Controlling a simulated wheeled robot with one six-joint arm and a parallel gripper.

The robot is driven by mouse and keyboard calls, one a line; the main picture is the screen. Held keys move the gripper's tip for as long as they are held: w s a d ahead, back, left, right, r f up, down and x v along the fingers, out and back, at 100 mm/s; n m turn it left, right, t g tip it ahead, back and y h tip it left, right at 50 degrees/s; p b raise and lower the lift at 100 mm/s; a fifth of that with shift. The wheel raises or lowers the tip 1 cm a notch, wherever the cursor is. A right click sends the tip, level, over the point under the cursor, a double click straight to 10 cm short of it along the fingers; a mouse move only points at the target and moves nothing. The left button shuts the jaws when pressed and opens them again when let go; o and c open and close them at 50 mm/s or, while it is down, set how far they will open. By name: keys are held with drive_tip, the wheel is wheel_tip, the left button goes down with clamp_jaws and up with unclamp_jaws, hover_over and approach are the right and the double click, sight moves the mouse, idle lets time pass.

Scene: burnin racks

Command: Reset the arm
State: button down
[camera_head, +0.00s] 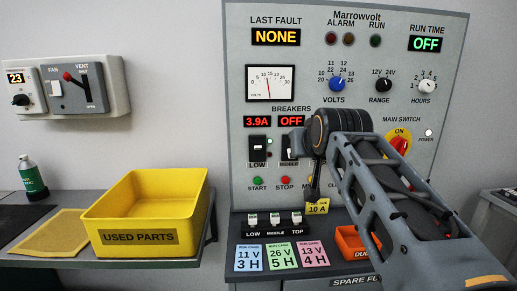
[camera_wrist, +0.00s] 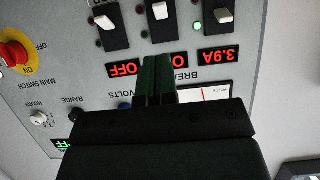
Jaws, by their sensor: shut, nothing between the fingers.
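My gripper (camera_wrist: 156,80) is shut and empty in the wrist view. Its dark fingers are in front of the grey Marrowvolt panel (camera_wrist: 60,85), below the breaker switches, and overlap part of the middle red display. I cannot tell whether they touch the panel. In the head view my arm (camera_head: 365,165) reaches up from the lower right across the right half of the panel (camera_head: 300,85). My fingertips cannot be made out there. The arm hides the third breaker and part of the lower buttons.
The red main switch (camera_head: 399,146) is just right of my arm. A yellow used parts bin (camera_head: 140,238) stands on the left shelf beside a yellow mat (camera_head: 45,232). An orange tray (camera_head: 350,240) is partly behind my arm.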

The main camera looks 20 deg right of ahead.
drive_tip(key=shift+p, duration=0.3)
drive_tip(key=s+a+f+n+g+y+p, duration=0.2)
drive_tip(key=s+a+f+g+p, duration=0.6)
drive_tip(key=s+f+p, duration=0.4)
drive_tip(key=s+p, duration=0.1)
drive_tip(key=p, duration=0.4)
drive_tip(key=shift+s+a+f+g+p, duration=0.3)
drive_tip(key=shift+s+f+g+p, duration=0.05)
drive_tip(key=shift+f+g, duration=0.05)
idle(0.7)
